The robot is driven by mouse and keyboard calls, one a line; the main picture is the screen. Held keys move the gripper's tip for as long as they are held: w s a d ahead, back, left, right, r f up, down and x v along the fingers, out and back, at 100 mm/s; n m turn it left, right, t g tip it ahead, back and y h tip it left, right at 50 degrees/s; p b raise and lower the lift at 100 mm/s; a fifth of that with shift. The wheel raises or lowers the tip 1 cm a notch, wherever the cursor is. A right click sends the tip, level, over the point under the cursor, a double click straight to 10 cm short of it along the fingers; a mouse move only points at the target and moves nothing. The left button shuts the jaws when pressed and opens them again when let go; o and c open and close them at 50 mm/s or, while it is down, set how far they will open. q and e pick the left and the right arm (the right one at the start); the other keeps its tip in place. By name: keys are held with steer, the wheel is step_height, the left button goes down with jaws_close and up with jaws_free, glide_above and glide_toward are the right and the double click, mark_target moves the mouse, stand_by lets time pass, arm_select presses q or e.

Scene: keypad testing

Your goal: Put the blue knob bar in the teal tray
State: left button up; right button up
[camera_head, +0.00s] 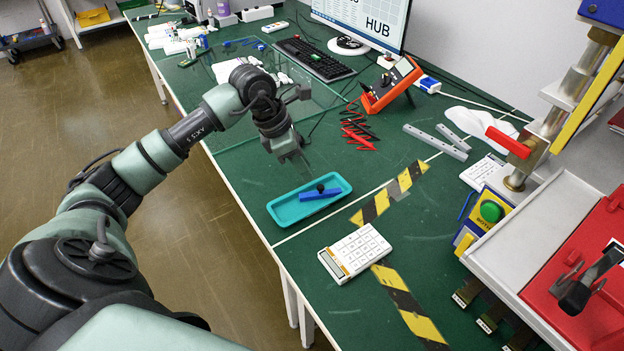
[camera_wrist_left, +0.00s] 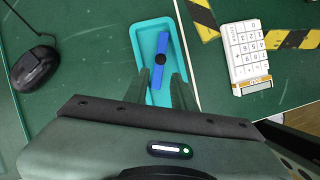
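The blue knob bar (camera_head: 311,194), with a black knob (camera_head: 320,187) on its middle, lies inside the teal tray (camera_head: 283,212), near the table's left edge. In the left wrist view the bar (camera_wrist_left: 163,43) lies lengthwise in the tray (camera_wrist_left: 145,32), its knob facing up. My left gripper (camera_head: 294,158) is above and just behind the tray, apart from the bar. Its two fingers (camera_wrist_left: 160,92) stand apart with nothing held between them, and they hide part of the tray's near end. My right gripper is not in view.
A white keypad (camera_head: 355,252) lies right of the tray, beside yellow-black tape (camera_head: 390,193). Red and black leads (camera_head: 357,130) and an orange meter (camera_head: 390,86) lie farther back. A press with a red base (camera_head: 590,285) stands at right. A black mouse (camera_wrist_left: 37,70) shows in the wrist view.

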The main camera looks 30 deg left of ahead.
arm_select(q)
steer(key=shift+v, duration=1.5)
